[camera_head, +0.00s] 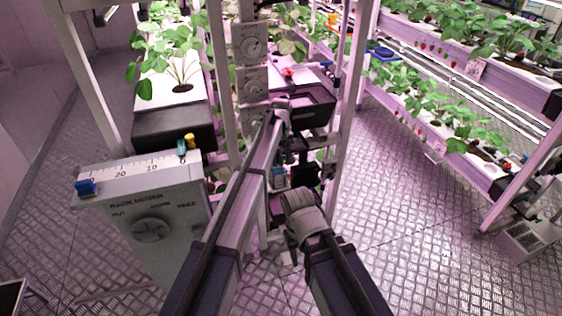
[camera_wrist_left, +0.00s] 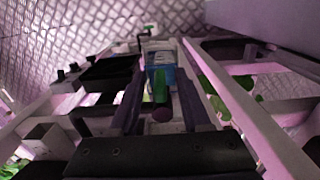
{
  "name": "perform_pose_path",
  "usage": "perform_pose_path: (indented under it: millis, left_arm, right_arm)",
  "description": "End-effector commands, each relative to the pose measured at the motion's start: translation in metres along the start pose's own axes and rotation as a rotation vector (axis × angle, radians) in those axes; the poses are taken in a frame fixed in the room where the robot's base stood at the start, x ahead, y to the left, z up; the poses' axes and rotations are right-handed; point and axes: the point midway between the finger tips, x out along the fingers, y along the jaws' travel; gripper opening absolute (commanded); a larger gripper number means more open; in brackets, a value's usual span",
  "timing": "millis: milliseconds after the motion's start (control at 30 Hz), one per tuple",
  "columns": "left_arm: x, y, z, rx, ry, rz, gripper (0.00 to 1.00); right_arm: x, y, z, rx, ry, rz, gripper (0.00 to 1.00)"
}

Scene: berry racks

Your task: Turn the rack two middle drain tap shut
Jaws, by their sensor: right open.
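In the left wrist view, a small green lever-like part (camera_wrist_left: 160,86) with a dark rounded end stands between the fingertips of my left gripper (camera_wrist_left: 160,100). It looks like a tap handle, but I cannot tell which rack tap it is. The fingers are apart, with a narrow gap on each side of the green part. In the head view my left gripper (camera_head: 297,158) is beside the rack post, and the tap is not clearly visible there. My right gripper (camera_head: 290,238) is lower, largely hidden by its own wrist; its fingertips are hard to make out.
A blue-and-white box (camera_head: 278,178) is close to my left gripper, and it also shows in the left wrist view (camera_wrist_left: 158,55). Several dials (camera_head: 252,47) line the rack post. A grey panel (camera_head: 150,205) stands at left.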

Motion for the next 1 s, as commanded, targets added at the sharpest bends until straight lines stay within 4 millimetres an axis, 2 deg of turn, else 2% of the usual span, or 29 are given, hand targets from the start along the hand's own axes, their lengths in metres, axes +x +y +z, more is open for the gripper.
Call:
perform_pose_path:
  millis: [67,400,833,1000]
  left_arm:
    - [-0.0001,0.0000,0.0000,0.000,0.000,0.000,0.39]
    - [0.0000,0.0000,0.0000,0.000,0.000,0.000,0.00]
    - [0.0002,0.0006,-0.0002,0.001,0.000,-0.008,0.00]
    - [0.0023,0.0053,-0.0022,0.004,-0.001,-0.147,0.00]
  right_arm:
    - [-0.0001,0.0000,0.0000,0.000,0.000,0.000,0.50]
    - [0.0000,0.0000,0.0000,0.000,0.000,0.000,0.50]
    - [0.0002,0.0000,0.0000,0.000,0.000,0.000,0.50]
    - [0.0046,-0.0004,-0.0003,0.000,0.000,0.000,0.50]
